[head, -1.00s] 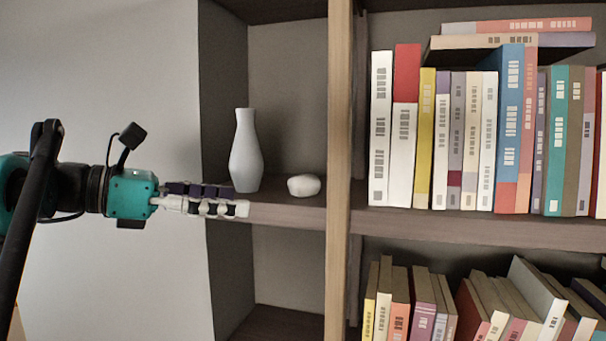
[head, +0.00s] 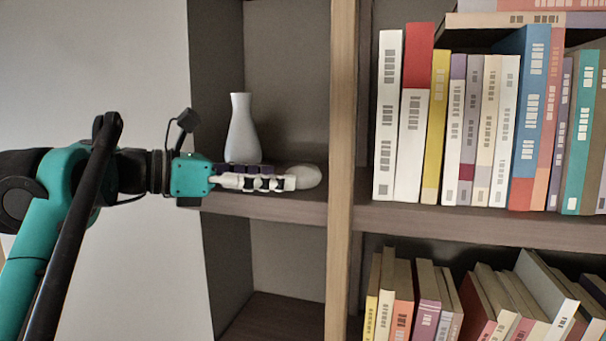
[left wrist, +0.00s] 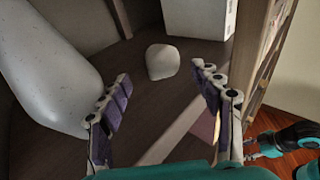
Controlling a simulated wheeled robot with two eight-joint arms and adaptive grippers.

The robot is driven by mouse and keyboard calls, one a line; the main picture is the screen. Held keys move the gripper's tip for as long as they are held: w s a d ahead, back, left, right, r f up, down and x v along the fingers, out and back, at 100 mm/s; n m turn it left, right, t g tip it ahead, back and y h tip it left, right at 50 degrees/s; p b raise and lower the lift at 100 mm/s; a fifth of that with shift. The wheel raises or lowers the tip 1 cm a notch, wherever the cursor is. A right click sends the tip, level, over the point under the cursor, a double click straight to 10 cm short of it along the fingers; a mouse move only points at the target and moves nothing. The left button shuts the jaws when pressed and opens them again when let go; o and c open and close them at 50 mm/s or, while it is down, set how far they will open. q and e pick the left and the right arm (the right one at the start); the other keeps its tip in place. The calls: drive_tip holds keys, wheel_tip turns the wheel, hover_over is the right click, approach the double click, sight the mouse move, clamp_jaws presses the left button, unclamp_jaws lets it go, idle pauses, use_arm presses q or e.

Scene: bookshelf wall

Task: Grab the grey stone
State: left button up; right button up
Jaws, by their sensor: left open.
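The pale grey stone (head: 308,175) lies on the shelf, right of the grey vase, partly hidden by my left fingers in the head view. My left gripper (head: 284,181) is open and reaches in from the left, low over the shelf in front of the vase. In the left wrist view the stone (left wrist: 162,61) lies just beyond the gap between the two fingertips. No finger is seen closed on it. What looks like my right gripper (left wrist: 262,144) shows small at the lower right of the left wrist view; its fingers are too small to judge.
The grey vase (head: 243,130) stands upright behind my left fingers; in the left wrist view it (left wrist: 45,65) is close to the left finger. An upright wooden divider (head: 342,230) stands right of the stone. Several books (head: 468,130) fill the shelf beyond it.

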sight(292, 173)
use_arm(q)
drive_tip(key=x, duration=0.3)
drive_tip(key=shift+s+d+p, duration=0.25)
drive_tip(key=shift+d+p, duration=0.15)
drive_tip(key=shift+w+d, duration=0.15)
drive_tip(key=shift+d, duration=0.15)
drive_tip(key=shift+w+a+f, duration=0.1)
drive_tip(key=shift+a, duration=0.1)
drive_tip(key=c, duration=1.3)
drive_tip(key=shift+c, duration=0.4)
